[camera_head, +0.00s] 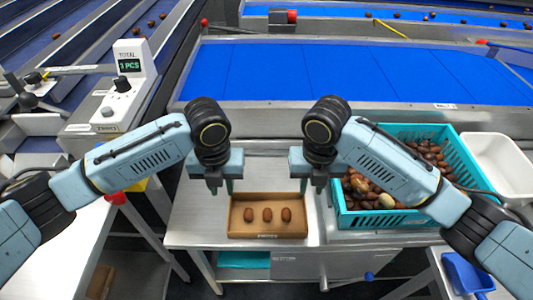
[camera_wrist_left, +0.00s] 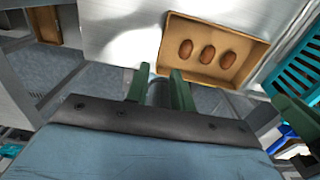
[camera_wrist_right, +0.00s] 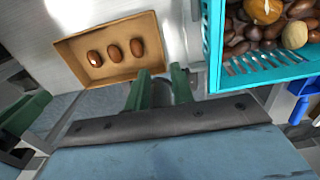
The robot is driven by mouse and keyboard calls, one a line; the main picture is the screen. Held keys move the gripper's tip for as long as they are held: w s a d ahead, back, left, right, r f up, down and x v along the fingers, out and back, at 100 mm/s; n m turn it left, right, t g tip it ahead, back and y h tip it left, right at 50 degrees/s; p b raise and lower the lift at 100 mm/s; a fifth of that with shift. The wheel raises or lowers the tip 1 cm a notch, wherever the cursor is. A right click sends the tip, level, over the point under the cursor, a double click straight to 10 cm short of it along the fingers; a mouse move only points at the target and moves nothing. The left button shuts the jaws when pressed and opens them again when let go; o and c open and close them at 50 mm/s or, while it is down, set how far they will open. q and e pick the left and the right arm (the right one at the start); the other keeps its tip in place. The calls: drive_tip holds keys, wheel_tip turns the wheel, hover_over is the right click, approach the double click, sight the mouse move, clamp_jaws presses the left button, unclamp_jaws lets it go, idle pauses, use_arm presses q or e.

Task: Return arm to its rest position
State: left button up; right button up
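My left gripper (camera_head: 222,187) hangs above the left side of the steel table, left of the cardboard tray. In the left wrist view its two green fingers (camera_wrist_left: 160,88) stand apart with nothing between them. My right gripper (camera_head: 314,190) hangs between the cardboard tray and the teal crate. In the right wrist view its fingers (camera_wrist_right: 160,90) are also apart and empty. The cardboard tray (camera_head: 268,235) holds three brown dates (camera_head: 267,215) in a row. It also shows in the left wrist view (camera_wrist_left: 205,72) and the right wrist view (camera_wrist_right: 110,77).
A teal crate (camera_head: 385,218) with many dates stands right of my right gripper, partly behind its arm. A white bin (camera_head: 497,165) is at the far right. A blue conveyor (camera_head: 320,72) runs behind. A counter with a display (camera_head: 130,65) stands at the left.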

use_arm(q)
drive_tip(key=shift+d, duration=0.1)
use_arm(e)
drive_tip(key=shift+f, duration=0.1)
